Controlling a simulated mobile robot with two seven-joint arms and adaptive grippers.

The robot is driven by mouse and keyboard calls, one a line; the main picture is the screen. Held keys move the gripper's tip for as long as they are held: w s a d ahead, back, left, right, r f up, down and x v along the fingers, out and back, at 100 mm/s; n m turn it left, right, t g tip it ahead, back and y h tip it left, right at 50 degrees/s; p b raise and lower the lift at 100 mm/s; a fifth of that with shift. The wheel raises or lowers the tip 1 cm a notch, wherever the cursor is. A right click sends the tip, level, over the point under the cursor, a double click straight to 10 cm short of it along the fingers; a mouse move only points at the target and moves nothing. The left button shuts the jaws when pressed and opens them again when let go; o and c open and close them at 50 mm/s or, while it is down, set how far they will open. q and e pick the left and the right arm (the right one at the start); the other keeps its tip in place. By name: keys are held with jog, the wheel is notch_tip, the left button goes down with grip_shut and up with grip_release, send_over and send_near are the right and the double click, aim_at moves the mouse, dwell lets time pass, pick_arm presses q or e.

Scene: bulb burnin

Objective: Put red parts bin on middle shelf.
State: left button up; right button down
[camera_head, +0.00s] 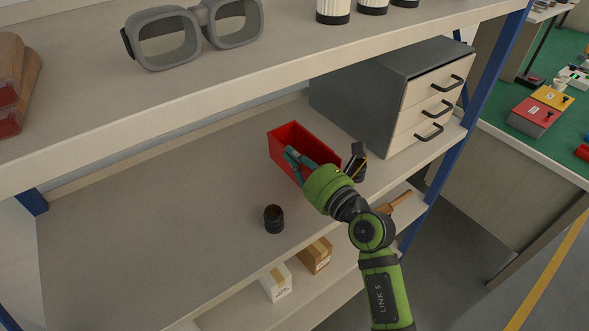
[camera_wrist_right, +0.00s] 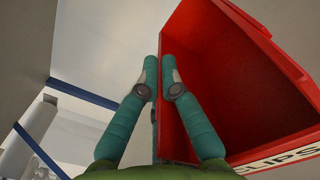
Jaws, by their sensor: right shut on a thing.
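The red parts bin (camera_head: 285,137) is on or just above the middle shelf (camera_head: 150,230), left of the grey drawer cabinet. I cannot tell whether its base touches the board. My right gripper (camera_head: 291,154) reaches in from the front and is shut on the bin's wall. In the right wrist view the two teal fingers (camera_wrist_right: 160,85) pinch the near wall of the bin (camera_wrist_right: 235,75), with its open inside to the right. Part of a label reading "CLIPS" shows there. The gripper and green wrist hide part of the bin. My left gripper is not in view.
The drawer cabinet (camera_head: 385,95) stands right of the bin. A small black cup-like part (camera_head: 273,218) stands near the shelf's front. A dark object (camera_head: 355,160) is beside my wrist. Grey goggles (camera_head: 190,35) lie on the shelf above. The middle shelf's left side is clear.

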aim_at(295, 182)
jog(key=shift+f+b, duration=0.4)
jog(key=shift+f, duration=1.6)
jog(key=shift+f, duration=0.1)
jog(key=c, duration=1.4)
grip_release()
jog(key=shift+c, duration=0.2)
jog(key=b+v, duration=0.1)
jog(key=v, duration=0.9)
jog(key=shift+s+d, duration=0.65)
jog(key=shift+s, duration=0.2)
